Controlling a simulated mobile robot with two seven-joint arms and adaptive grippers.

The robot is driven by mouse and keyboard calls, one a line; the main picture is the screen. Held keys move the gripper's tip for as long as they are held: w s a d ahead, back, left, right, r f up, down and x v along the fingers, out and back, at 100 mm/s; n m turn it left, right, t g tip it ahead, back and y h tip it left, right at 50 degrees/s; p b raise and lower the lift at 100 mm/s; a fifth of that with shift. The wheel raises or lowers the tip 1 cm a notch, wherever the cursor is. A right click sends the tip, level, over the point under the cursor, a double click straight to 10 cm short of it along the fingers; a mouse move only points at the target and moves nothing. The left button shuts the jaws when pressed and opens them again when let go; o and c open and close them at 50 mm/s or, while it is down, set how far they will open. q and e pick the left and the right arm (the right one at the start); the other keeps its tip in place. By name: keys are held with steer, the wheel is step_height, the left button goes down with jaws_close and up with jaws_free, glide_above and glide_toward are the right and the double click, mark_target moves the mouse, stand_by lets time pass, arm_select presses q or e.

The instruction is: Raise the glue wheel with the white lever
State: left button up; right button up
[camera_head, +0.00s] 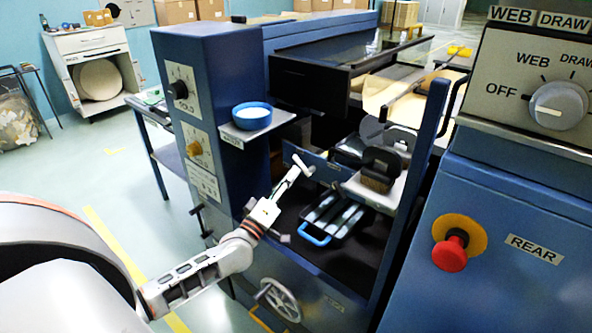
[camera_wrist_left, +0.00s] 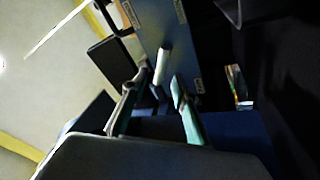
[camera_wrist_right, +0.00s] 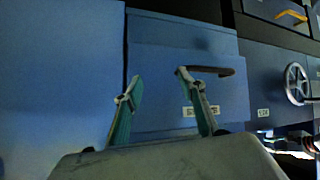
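The white lever (camera_head: 287,183) slants up from the front of the blue machine in the head view. In the left wrist view the white lever (camera_wrist_left: 162,65) shows just beyond the fingertips, in line with the gap between them. My left gripper (camera_head: 267,213) is at the lever's lower end; in its wrist view the fingers (camera_wrist_left: 155,92) are open, and I see no contact. My right gripper (camera_wrist_right: 153,88) is open and empty, facing a blue panel with a dark handle.
A blue bowl (camera_head: 252,115) stands on a small shelf left of the lever. A blue-handled tray (camera_head: 322,225) lies inside the machine. A handwheel (camera_head: 281,300) is below. At right, a red stop button (camera_head: 450,252) juts from a blue cabinet. Open floor lies at left.

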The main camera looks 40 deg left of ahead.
arm_select(q)
steer(key=v, duration=0.7)
steer(key=shift+s, duration=0.3)
